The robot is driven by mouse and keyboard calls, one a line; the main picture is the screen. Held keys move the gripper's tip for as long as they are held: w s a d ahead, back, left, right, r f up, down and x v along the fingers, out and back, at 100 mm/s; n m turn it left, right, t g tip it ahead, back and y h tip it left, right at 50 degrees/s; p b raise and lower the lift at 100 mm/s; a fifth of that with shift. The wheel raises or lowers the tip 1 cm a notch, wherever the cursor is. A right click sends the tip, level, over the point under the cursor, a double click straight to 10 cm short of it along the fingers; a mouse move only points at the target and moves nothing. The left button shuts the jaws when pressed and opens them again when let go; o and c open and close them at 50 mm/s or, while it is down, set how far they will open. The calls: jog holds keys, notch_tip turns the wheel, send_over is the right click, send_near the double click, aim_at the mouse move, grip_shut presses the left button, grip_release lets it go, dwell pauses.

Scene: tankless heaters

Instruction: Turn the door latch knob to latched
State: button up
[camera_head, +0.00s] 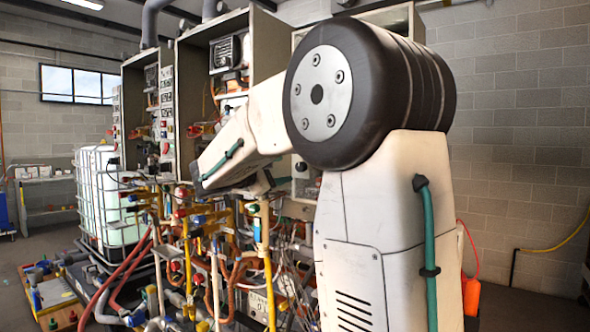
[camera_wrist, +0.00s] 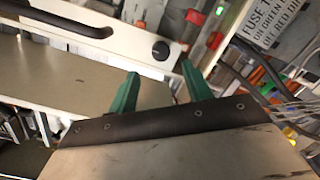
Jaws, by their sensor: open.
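A round black knob (camera_wrist: 160,50) sits on a pale cabinet strip in the wrist view, seen between and beyond my fingertips. I take it to be the door latch knob; its turn position is too small to read. My gripper (camera_wrist: 159,69) has two green fingers set wide apart, with nothing between them. The fingers look apart from the knob. In the head view, a small dark round spot (camera_head: 301,166) on the cabinet beside my arm may be the same knob. My arm hides much of that cabinet.
Open heater cabinets (camera_head: 262,45) stand in a row, with dense pipes and yellow valves (camera_head: 266,255) below. A caged white tank (camera_head: 105,195) stands at left. A printed sign (camera_wrist: 268,22) and cables are right of the knob. A red extinguisher (camera_head: 471,297) is at right.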

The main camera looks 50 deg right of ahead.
aim_at(298, 167)
jog(key=d, duration=0.6)
jog(key=shift+s+d, duration=0.1)
jog(key=shift+d, duration=0.15)
jog(key=c, duration=1)
